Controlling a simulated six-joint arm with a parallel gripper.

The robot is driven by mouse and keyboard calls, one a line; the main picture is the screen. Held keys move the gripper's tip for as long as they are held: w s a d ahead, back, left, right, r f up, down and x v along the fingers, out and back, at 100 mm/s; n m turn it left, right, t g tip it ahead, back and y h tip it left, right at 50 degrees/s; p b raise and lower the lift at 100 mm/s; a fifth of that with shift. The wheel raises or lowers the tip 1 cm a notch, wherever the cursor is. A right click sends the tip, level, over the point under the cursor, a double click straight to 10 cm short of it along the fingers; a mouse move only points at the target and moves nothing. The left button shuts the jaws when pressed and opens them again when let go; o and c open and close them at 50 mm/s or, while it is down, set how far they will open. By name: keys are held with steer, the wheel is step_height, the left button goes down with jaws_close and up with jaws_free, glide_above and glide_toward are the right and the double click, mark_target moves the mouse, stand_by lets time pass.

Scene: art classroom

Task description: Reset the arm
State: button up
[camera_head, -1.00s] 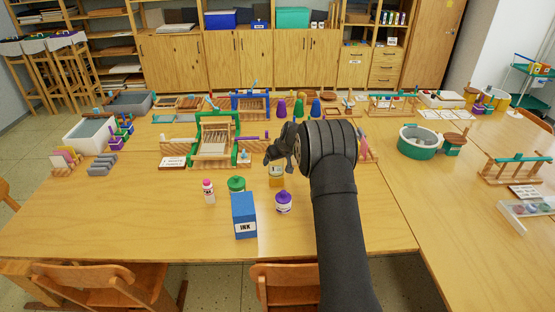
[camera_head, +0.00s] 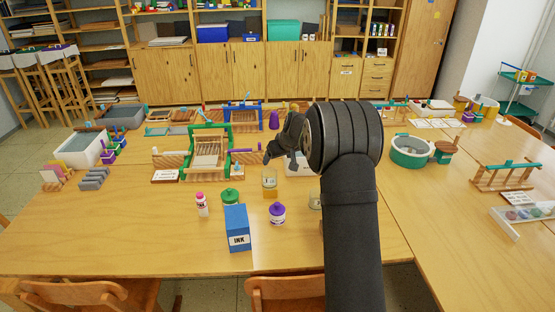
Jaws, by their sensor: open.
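My gripper (camera_head: 270,157) is at the end of my black arm, in the middle of the table in the head view. It points left and hangs above the table, behind and above a small yellow jar (camera_head: 269,183). Its jaws are small and dark here, and I see nothing held in them. My arm comes in from the bottom right and hides part of the table behind it.
A blue INK box (camera_head: 238,229), a purple-lidded jar (camera_head: 277,213), a green-lidded jar (camera_head: 230,197) and a pink-capped bottle (camera_head: 201,204) stand in front. A green-framed press (camera_head: 207,154) is behind left. A green tub (camera_head: 409,151) stands right. The front left table is clear.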

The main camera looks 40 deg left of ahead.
steer(key=x, duration=1.2)
steer(key=shift+f, duration=0.1)
step_height(320, 180, up, 3)
steer(key=shift+f, duration=0.1)
